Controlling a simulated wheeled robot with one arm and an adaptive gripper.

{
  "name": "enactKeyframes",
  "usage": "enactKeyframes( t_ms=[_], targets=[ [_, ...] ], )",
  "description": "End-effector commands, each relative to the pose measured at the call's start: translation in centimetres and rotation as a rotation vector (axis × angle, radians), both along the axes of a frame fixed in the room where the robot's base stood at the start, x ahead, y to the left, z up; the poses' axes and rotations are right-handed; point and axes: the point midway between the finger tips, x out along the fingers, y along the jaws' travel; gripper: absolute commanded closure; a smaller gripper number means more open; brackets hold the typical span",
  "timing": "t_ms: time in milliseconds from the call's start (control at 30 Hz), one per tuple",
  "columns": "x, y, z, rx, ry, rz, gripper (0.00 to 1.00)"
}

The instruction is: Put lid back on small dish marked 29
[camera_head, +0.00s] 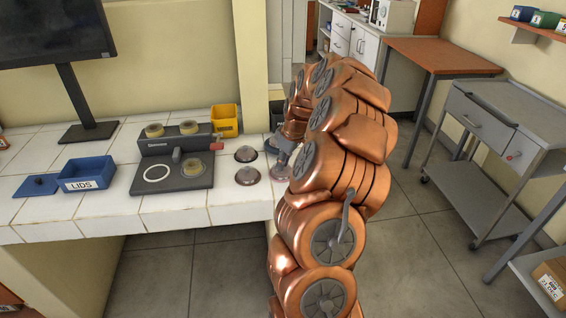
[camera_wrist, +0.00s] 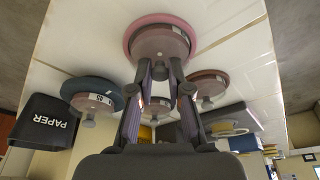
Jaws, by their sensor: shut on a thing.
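My gripper (camera_head: 282,152) is at the right part of the tiled counter, pointing down over a pinkish small dish (camera_head: 280,174). In the wrist view my fingers (camera_wrist: 160,74) are shut on the knob of a clear round lid (camera_wrist: 158,45). The lid lines up with the pink-rimmed dish (camera_wrist: 132,36); I cannot tell whether it is seated or slightly above.
A blue LIDS tray (camera_head: 86,185) stands to the left on the counter, beside a blue flat piece (camera_head: 40,184). A dark device (camera_head: 195,180) with rings is between tray and dishes. A yellow bin (camera_head: 225,127) is behind. A black PAPER bin (camera_wrist: 42,122) shows in the wrist view.

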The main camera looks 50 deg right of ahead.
Motion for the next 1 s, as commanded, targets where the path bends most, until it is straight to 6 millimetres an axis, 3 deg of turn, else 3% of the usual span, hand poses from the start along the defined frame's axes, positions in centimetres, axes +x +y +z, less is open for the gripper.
enactKeyframes(
  t_ms=[167, 200, 433, 667, 900, 1000],
  targets=[
    [0.0, 0.01, 0.0, 0.0, 0.0, 0.0, 0.96],
    [0.0, 0.01, 0.0, 0.0, 0.0, 0.0, 0.79],
    [0.0, 0.01, 0.0, 0.0, 0.0, 0.0, 0.55],
    [0.0, 0.01, 0.0, 0.0, 0.0, 0.0, 0.53],
    [0.0, 0.01, 0.0, 0.0, 0.0, 0.0, 0.28],
    [0.0, 0.01, 0.0, 0.0, 0.0, 0.0, 0.28]
  ],
)
